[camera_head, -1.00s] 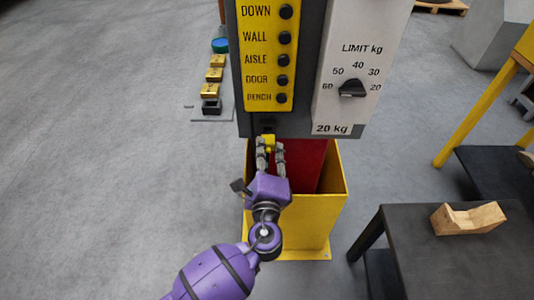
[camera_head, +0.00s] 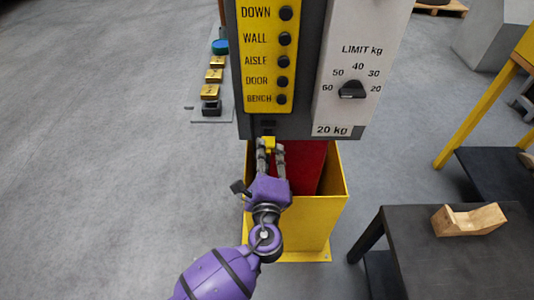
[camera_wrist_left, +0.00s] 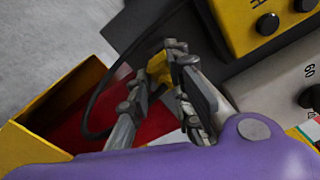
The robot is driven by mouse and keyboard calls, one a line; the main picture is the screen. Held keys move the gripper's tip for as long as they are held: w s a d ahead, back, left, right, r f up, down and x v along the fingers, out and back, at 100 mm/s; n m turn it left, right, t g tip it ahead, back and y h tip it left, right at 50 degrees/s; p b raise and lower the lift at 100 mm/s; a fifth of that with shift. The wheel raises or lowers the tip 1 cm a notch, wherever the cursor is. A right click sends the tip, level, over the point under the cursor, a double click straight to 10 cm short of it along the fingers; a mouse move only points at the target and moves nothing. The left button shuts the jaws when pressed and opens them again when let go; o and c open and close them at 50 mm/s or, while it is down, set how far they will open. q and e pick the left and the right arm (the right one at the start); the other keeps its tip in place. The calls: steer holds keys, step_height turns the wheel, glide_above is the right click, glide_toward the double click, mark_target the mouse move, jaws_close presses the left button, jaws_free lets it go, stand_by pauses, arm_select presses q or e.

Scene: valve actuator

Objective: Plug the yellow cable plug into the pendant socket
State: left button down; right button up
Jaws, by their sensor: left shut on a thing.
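The yellow cable plug (camera_head: 268,142) is between the fingertips of my left gripper (camera_head: 270,150), just below the lower edge of the dark pendant panel. It also shows in the left wrist view (camera_wrist_left: 160,68), with a black cable (camera_wrist_left: 92,105) looping down beside it. My left gripper (camera_wrist_left: 160,75) is shut on the plug. The dark pendant socket (camera_head: 268,126) is at the panel's bottom, under the yellow button plate (camera_head: 268,60). The plug is close to it; I cannot tell whether it is inside. My right gripper is not in view.
A yellow open-topped bin (camera_head: 290,225) stands below the panel, with a red part (camera_head: 308,168) inside. A grey limit dial plate (camera_head: 345,105) is to the right. A dark table (camera_head: 440,265) holds a wooden block (camera_head: 468,219). Floor at left is mostly clear.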

arm_select(q)
steer(key=shift+w, duration=1.4)
stand_by(0.4)
steer(key=c, duration=1.5)
jaws_free()
